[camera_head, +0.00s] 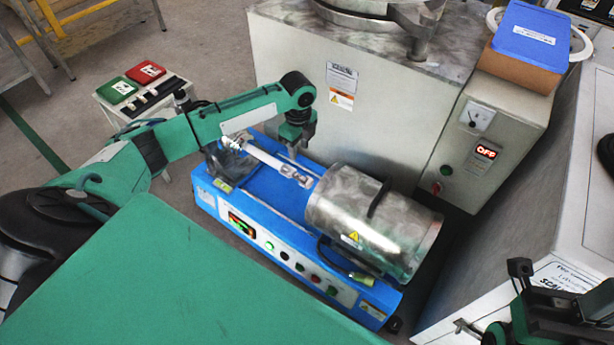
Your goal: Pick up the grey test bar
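A pale grey rod (268,158) with a shiny metal end lies along the top of a blue machine (285,200), in line with a metal cylinder. I cannot tell whether this rod is the grey test bar. Several dark bars (160,92) lie on a white stand at the upper left. My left gripper (293,152) points down just behind the rod, over the blue machine; its fingertips are small and dark, and any contact is unclear. My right gripper (500,300) is at the lower right with its dark fingers apart, partly cut off by the frame.
The metal cylinder (374,222) fills the machine's right end. A large grey machine (340,125) stands close behind, with a blue-topped box (530,40) on it. The white stand also holds a green box (117,90) and a red box (146,72). Another grey cabinet (545,210) stands at right.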

